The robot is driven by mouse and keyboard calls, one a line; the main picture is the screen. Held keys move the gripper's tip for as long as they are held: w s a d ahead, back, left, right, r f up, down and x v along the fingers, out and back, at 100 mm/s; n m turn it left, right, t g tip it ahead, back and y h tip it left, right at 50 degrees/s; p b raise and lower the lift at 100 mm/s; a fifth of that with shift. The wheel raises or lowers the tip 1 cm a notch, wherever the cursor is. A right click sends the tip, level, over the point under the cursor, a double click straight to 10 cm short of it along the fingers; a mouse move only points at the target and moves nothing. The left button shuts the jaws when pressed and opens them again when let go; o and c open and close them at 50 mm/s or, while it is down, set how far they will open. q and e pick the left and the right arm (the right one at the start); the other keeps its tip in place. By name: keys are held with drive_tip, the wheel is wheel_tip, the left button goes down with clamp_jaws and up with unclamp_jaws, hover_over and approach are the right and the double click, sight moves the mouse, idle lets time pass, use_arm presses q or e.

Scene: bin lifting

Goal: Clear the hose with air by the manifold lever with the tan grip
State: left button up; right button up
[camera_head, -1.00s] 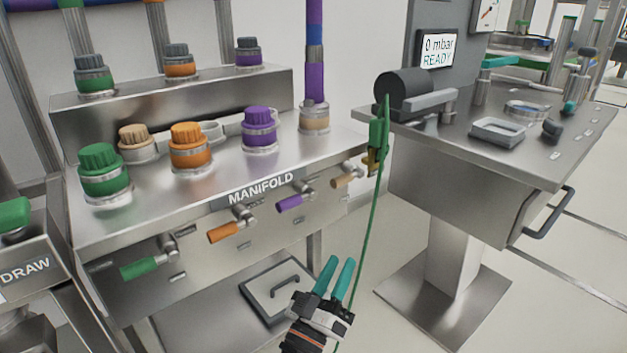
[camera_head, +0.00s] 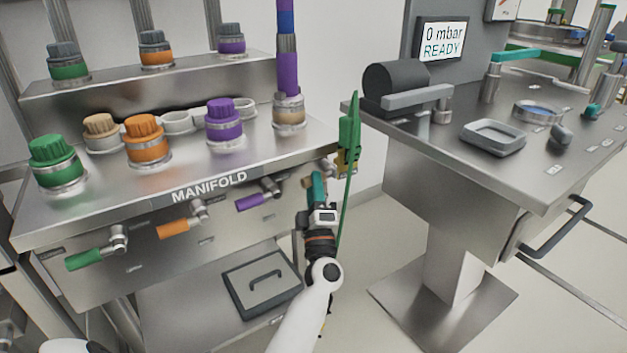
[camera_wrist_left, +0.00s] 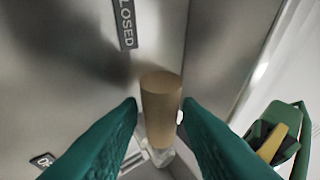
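The manifold (camera_head: 130,225) has green, orange and purple lever grips along its front. The tan grip (camera_head: 307,184) at its right end is mostly hidden behind my left gripper (camera_head: 317,186). In the left wrist view the tan grip (camera_wrist_left: 160,105) stands between the two teal fingers of my left gripper (camera_wrist_left: 160,112), which are open around it with a narrow gap at its left side. A "CLOSED" label (camera_wrist_left: 127,22) is on the panel above it. A purple upright hose (camera_head: 287,65) rises from a tan-banded coupling (camera_head: 290,112) on the manifold top. My right gripper is not in view.
A green hanging tool (camera_head: 349,140) with a thin green line is close right of my left gripper. The steel cart (camera_head: 450,190) stands further right; a display (camera_head: 442,44) reads "0 mbar READY". Green, orange and purple capped couplings stand on the manifold.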

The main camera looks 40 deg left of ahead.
use_arm(q)
drive_tip(key=shift+x, duration=1)
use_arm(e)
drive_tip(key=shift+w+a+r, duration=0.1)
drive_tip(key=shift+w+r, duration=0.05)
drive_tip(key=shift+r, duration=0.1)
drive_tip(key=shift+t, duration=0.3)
use_arm(q)
clamp_jaws()
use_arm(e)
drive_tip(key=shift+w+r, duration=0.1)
